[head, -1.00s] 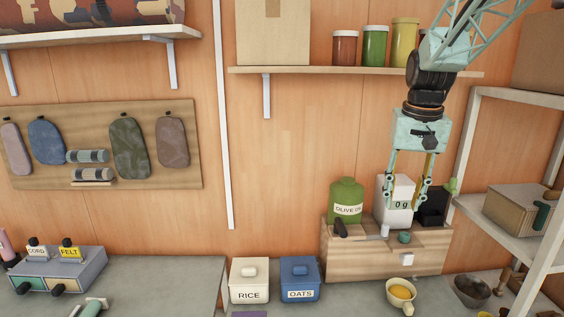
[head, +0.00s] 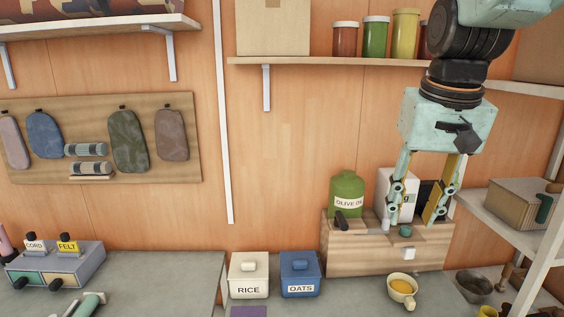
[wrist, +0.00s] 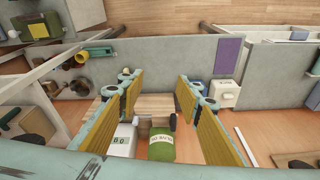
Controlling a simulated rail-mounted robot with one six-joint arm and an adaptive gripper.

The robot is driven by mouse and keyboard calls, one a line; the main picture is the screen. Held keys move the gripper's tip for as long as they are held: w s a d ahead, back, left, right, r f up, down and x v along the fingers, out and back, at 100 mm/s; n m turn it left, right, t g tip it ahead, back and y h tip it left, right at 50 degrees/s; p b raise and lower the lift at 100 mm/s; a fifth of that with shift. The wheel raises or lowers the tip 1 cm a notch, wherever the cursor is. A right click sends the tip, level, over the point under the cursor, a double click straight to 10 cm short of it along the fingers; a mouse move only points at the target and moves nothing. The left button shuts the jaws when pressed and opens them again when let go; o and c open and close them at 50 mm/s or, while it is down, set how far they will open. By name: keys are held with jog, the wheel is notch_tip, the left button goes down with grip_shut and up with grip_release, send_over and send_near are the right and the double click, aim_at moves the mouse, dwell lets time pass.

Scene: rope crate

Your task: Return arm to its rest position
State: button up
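My gripper (head: 417,222) hangs pointing down at the right side of the head view, in front of the wooden box and the white scale. Its two fingers are spread apart with nothing between them. In the wrist view the open fingers (wrist: 155,85) frame the wooden box top. The green olive oil jar (head: 346,195) stands on the box to the left of the gripper; it also shows in the wrist view (wrist: 161,146). The white scale (head: 386,187) is partly hidden behind the fingers.
RICE (head: 249,276) and OATS (head: 300,275) canisters stand on the counter. A cup of yellow contents (head: 402,291) and a dark bowl (head: 474,285) stand at the right. A wall shelf (head: 330,62) with jars is behind the arm. A shelving unit (head: 520,222) borders the right.

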jog(key=s+a+f+b, duration=0.1)
jog(key=s+f, duration=0.1)
jog(key=s, duration=0.6)
jog(key=s+a+f+n+t+b, duration=0.1)
jog(key=s+a+f, duration=0.1)
jog(key=s, duration=0.6)
jog(key=s+a+f+b, duration=0.2)
jog(key=s+f, duration=0.1)
jog(key=s, duration=0.6)
jog(key=shift+f+n, duration=0.15)
jog(key=shift+n, duration=0.15)
